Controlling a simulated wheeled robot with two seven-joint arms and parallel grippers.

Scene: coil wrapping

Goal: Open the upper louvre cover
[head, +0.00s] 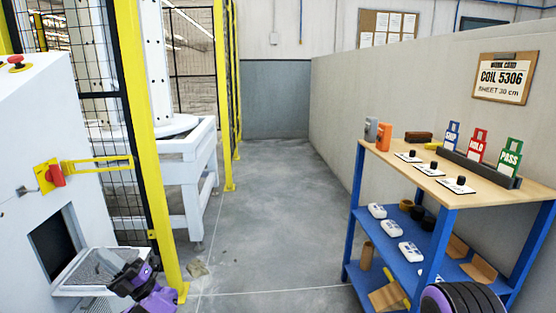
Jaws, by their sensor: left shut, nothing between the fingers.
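The white cabinet (35,185) stands at the left with a dark square opening (54,245) in its sloping front. A grey louvred cover (82,274) is swung outward and down from the lower edge of that opening, so the opening is uncovered. My left gripper (108,260), black with purple parts, is over the outer right part of this cover. It is shut with nothing between its fingers. I cannot tell whether it touches the cover. Another grey louvred piece shows partly below, at the bottom edge of the view (98,305). My right gripper is not in view.
A yellow-and-red switch (50,176) and a yellow bar (95,164) are on the cabinet above the opening. A yellow fence post (150,150) stands close right of my left gripper. A blue workbench (440,187) stands at the right.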

